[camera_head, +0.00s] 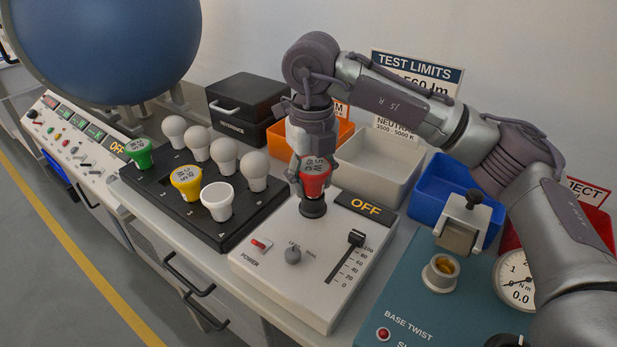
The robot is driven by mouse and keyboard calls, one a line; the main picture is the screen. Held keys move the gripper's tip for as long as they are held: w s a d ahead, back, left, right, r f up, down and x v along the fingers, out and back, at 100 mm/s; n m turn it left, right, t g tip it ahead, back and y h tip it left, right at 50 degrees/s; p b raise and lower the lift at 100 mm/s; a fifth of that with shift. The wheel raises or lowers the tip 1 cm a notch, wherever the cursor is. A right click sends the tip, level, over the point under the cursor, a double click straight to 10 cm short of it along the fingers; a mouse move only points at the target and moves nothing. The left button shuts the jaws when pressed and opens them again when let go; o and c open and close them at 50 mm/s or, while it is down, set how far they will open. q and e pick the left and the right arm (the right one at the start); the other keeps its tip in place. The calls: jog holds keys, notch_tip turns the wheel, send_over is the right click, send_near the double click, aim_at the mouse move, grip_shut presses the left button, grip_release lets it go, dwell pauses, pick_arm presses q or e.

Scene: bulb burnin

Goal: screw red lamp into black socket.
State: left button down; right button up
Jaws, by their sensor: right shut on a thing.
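The red lamp (316,182) is upright at the black socket (313,207) on the white dimmer box (303,277). My right gripper (313,168) comes down from above and is shut on the red lamp. The lamp's base is at the socket's mouth; I cannot tell how deep it sits. The box's display reads OFF. My left gripper is not in view.
A black tray (237,233) to the left holds several white bulbs, a yellow lamp (187,182) and a green lamp (139,152). Orange, white and blue bins (433,190) stand behind. A teal base twist tester (401,298) is at right. A blue sphere (100,45) is at upper left.

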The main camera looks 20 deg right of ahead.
jog(key=m, duration=0.6)
jog(key=shift+s+d+f+m, duration=0.15)
jog(key=shift+d+m, duration=0.05)
jog(key=shift+m, duration=0.9)
jog(key=o, duration=1.1)
jog(key=shift+d, duration=0.1)
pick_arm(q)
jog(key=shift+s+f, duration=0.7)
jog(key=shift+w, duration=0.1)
